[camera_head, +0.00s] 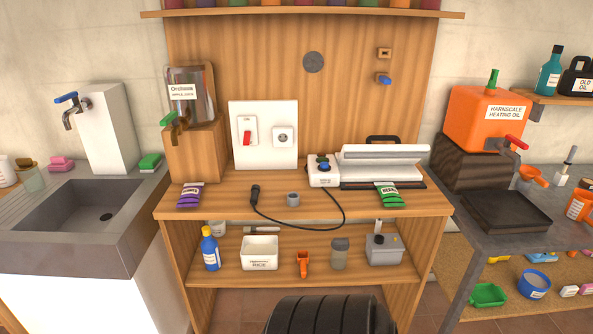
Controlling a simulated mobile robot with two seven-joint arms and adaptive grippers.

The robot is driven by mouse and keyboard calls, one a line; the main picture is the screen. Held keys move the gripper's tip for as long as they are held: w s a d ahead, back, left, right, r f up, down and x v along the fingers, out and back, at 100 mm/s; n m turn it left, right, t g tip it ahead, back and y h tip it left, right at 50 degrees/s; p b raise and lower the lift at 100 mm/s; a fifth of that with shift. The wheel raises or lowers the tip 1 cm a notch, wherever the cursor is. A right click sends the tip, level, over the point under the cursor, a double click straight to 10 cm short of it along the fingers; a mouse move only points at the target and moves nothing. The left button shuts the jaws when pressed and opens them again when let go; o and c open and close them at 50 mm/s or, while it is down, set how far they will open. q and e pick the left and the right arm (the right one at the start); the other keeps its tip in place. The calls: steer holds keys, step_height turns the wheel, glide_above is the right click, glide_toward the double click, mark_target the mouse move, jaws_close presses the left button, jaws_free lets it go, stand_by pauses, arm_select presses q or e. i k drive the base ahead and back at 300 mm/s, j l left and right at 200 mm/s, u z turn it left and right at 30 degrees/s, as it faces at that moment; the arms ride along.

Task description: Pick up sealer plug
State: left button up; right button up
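The sealer plug (255,190) is a small black plug lying on the wooden worktop, left of centre. Its black cable (310,230) loops along the worktop's front and runs back to the heat sealer (380,165). The sealer has a white control box with knobs and a long pale bar, and stands on the right of the worktop. A white wall panel behind the plug carries a socket (282,137) and a red switch (247,130). Nothing is plugged into the socket. Neither of my grippers shows in this view.
A purple packet (190,195), a small grey cup (293,199) and a green packet (389,195) lie on the worktop. A juice dispenser (189,105) stands left. The shelf below (220,279) holds several items.

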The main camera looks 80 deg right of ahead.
mark_target(256, 188)
steer(key=z, duration=2.2)
